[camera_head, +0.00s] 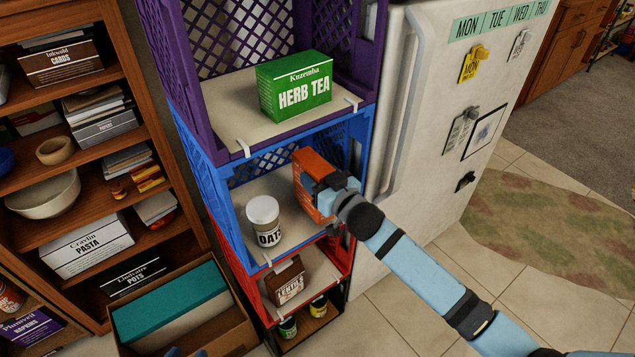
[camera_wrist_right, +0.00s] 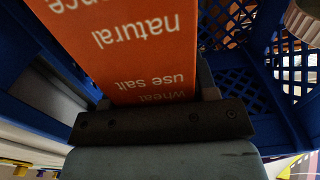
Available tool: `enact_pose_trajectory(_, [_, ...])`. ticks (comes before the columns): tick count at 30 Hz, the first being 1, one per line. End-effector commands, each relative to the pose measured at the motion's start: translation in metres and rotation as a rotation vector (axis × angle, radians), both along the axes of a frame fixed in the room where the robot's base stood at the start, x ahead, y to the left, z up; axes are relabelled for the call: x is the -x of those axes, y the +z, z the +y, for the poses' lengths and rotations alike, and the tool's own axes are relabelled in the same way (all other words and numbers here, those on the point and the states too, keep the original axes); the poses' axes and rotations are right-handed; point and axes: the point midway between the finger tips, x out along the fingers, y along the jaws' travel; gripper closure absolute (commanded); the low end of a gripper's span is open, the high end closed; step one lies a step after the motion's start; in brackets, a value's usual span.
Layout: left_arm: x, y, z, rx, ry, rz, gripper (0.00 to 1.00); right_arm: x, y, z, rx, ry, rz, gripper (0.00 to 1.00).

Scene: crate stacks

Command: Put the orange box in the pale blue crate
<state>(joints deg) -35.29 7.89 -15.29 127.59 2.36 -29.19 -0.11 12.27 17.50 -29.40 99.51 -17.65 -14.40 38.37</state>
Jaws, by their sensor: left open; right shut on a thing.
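The orange box (camera_head: 310,170) is in my right gripper (camera_head: 338,190), which is shut on it. The box is at the right side of the blue crate's opening, and I cannot tell whether it touches the crate floor. In the right wrist view the box (camera_wrist_right: 130,45) shows white printed text, with blue crate walls on both sides. The crate (camera_head: 216,205) is a clear blue, second from the top of the stack. Only small dark blue tips of my left gripper (camera_head: 186,353) seem to show at the bottom edge, apart and empty.
A white-lidded oats jar (camera_head: 264,222) stands at the crate's front left. The purple crate (camera_head: 190,85) above holds a green tea box (camera_head: 294,87). The red crate (camera_head: 338,262) below holds a brown box (camera_head: 286,281). A white fridge (camera_head: 420,120) stands close on the right.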

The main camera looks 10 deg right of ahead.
Motion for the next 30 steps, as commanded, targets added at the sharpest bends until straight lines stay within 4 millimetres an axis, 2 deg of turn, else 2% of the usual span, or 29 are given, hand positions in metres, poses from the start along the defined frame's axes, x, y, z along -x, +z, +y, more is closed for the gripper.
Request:
enact_pose_trajectory(2, [-0.001, -0.002, 0.000, 0.003, 0.000, -0.003, 0.57, 0.000, -0.011, 0.000, 0.000, 0.001, -0.001, 0.86])
enact_pose_trajectory(13, [-0.001, -0.002, 0.001, 0.001, 0.000, -0.006, 0.57, 0.000, -0.014, 0.000, 0.000, 0.001, -0.001, 0.86])
enact_pose_trajectory(14, [-0.001, -0.001, 0.001, 0.001, 0.000, -0.006, 0.57, 0.000, -0.014, 0.000, 0.000, 0.000, 0.000, 0.42])
enact_pose_trajectory(15, [-0.001, -0.001, 0.001, 0.001, 0.000, -0.005, 0.57, 0.000, -0.014, 0.000, 0.000, 0.001, 0.000, 0.33])
enact_pose_trajectory(17, [-0.001, -0.001, 0.001, 0.001, 0.000, -0.005, 0.57, 0.000, -0.014, 0.000, 0.000, 0.001, 0.000, 0.21])
enact_pose_trajectory(27, [-0.001, 0.001, 0.001, 0.000, -0.001, -0.005, 0.57, 0.000, -0.009, 0.000, 0.001, 0.001, -0.002, 0.21])
enact_pose_trajectory(30, [-0.001, 0.002, 0.002, -0.002, 0.000, -0.005, 0.57, 0.013, -0.011, -0.005, 0.001, 0.001, 0.002, 0.21])
